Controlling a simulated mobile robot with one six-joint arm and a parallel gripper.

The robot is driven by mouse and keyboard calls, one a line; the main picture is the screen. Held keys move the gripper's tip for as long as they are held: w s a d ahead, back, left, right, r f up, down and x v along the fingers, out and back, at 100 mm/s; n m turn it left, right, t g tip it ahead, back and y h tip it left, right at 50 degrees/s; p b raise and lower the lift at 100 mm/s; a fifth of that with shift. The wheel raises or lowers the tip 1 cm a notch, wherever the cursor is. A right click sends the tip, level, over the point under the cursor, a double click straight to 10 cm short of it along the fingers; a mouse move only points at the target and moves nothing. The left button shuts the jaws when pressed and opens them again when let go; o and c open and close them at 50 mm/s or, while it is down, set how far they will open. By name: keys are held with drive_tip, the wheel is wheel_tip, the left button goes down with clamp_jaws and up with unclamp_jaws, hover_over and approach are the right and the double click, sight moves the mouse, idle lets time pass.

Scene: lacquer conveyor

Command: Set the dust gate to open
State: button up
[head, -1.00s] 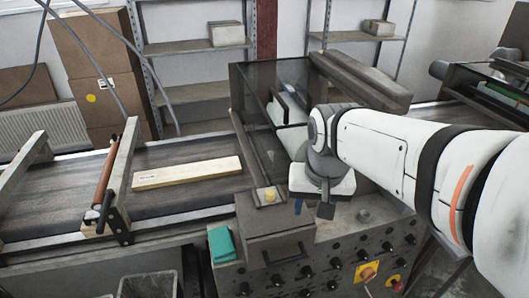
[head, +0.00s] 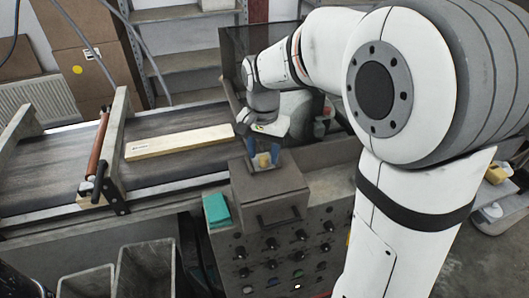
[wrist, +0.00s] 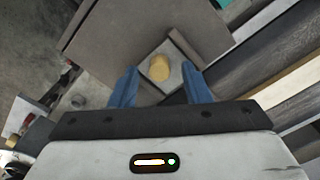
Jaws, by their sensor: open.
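A yellowish knob (head: 263,160) sits on a small grey metal plate at the back edge of the grey control box; it looks like the dust gate's handle, though no label shows. In the wrist view the knob (wrist: 159,68) stands on the square plate end (wrist: 172,50). My gripper (head: 264,156) is over the knob and points down. Its blue fingers are apart, and in the wrist view the knob lies just beyond and between the fingertips (wrist: 160,76). Nothing is held. My wrist and arm hide most of the plate's length in the head view.
The control box (head: 268,190) has a front handle and several dark knobs. A teal block (head: 216,210) lies beside it. A pale plank (head: 180,142) lies on the dark conveyor belt (head: 60,170) at left. Open bins (head: 145,270) stand on the floor in front.

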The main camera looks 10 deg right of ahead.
drive_tip(key=shift+f, duration=0.6)
clamp_jaws()
drive_tip(key=shift+s, duration=0.1)
